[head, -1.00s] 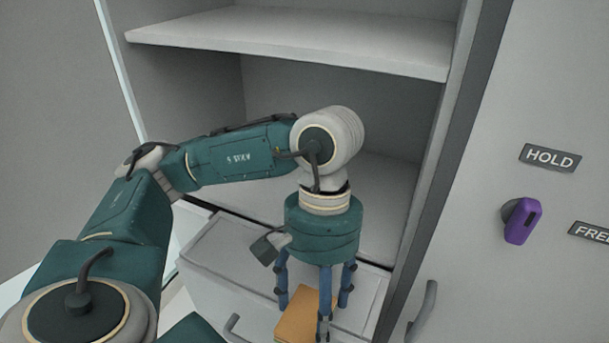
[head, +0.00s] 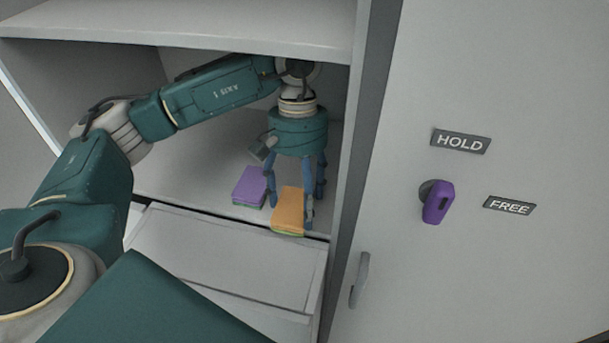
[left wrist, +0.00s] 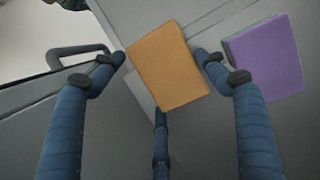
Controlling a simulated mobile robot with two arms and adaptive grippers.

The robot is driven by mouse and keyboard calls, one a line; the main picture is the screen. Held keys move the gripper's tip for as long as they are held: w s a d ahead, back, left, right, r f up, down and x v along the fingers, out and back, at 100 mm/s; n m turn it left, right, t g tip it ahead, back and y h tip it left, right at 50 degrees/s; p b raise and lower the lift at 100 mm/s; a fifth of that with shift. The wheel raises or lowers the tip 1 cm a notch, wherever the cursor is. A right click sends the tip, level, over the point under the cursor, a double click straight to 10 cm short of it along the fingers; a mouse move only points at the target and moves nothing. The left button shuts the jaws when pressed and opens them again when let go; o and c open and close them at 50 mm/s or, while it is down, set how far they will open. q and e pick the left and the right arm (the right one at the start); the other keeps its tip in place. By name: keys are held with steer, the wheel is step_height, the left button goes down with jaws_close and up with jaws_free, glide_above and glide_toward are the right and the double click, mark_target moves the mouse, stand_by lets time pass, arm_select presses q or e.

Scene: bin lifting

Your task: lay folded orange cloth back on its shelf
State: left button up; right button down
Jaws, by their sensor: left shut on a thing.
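The folded orange cloth (head: 288,211) is at the front right of the lower shelf in the head view, near the shelf's front edge. My left gripper (head: 291,205) is over it from above and shut on it, with blue fingers at its sides. In the left wrist view the orange cloth (left wrist: 167,66) lies between the fingertips (left wrist: 163,72). I cannot tell whether it touches the shelf (head: 190,181). A thin greenish edge shows below the cloth in the head view. My right gripper is out of view.
A folded purple cloth (head: 249,187) lies on the shelf just left of the orange one; the left wrist view shows it too (left wrist: 268,59). The cabinet's right upright (head: 348,150) is close on the right. A purple knob (head: 436,202) sits between HOLD and FREE labels. A drawer (head: 235,255) is below.

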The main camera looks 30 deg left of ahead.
arm_select(q)
steer(key=shift+w+a+r+p, duration=0.15)
steer(key=shift+w+p, duration=0.1)
steer(key=shift+w, duration=0.35)
steer(key=shift+w+a+p, duration=0.15)
steer(key=shift+w+p, duration=0.05)
steer(key=shift+w, duration=0.35)
steer(key=shift+w+a+p, duration=0.2)
steer(key=shift+w+p, duration=0.1)
steer(key=shift+w, duration=0.3)
steer(key=shift+w+a+p, duration=0.15)
steer(key=shift+w+p, duration=0.1)
steer(key=shift+w, duration=0.35)
steer(key=shift+f+p, duration=0.45)
steer(key=shift+f, duration=0.05)
steer(key=shift+w+f, duration=0.1)
steer(key=shift+f, duration=0.25)
steer(key=o, duration=0.8)
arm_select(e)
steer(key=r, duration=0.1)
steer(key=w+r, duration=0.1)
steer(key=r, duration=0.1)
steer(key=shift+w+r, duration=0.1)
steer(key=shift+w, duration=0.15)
